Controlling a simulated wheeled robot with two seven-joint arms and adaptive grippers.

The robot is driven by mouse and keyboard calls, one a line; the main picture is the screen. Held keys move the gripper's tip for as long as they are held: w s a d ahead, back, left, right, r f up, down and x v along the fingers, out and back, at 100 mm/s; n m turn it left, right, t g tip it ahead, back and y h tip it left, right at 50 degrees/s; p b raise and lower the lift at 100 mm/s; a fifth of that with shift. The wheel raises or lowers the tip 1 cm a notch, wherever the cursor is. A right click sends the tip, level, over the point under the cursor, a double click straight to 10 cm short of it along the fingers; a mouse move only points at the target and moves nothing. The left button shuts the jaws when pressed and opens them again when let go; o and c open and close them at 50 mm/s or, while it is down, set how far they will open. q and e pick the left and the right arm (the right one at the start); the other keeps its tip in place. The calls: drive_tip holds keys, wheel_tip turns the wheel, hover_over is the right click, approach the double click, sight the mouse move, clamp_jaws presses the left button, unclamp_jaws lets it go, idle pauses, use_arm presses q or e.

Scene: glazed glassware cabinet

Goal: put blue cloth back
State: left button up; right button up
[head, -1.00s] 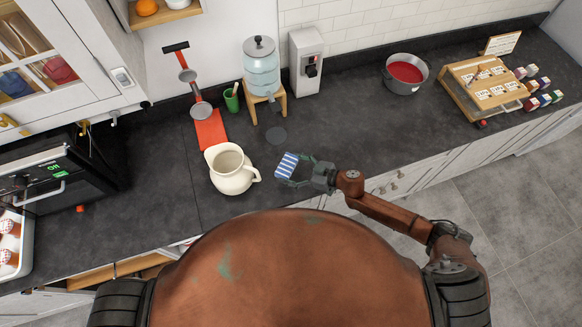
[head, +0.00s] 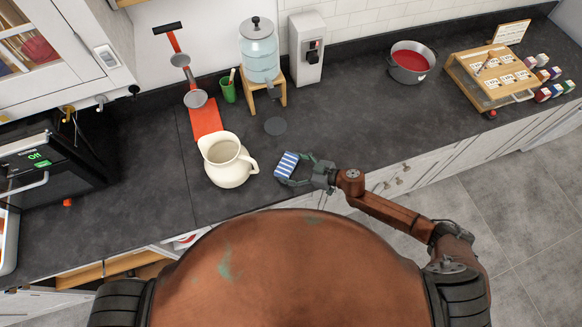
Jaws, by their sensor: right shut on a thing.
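The blue cloth (head: 286,164), with blue and white stripes, is held in my right gripper (head: 292,170). The gripper is shut on it, over the front part of the dark counter (head: 340,130), just right of the cream pitcher. I cannot tell how high above the counter the cloth is. My left gripper is not in view. A blue folded-looking shape behind the cabinet glass at the upper left is too small to make out.
The cream pitcher (head: 228,162) stands close left of the cloth. A pot (head: 410,72) and wooden rack (head: 490,80) stand right. The counter between is clear.

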drive_tip(key=shift+f+b, duration=0.35)
drive_tip(key=shift+f, duration=0.25)
idle(0.4)
drive_tip(key=shift+d+f, duration=0.1)
drive_tip(key=shift+f, duration=0.1)
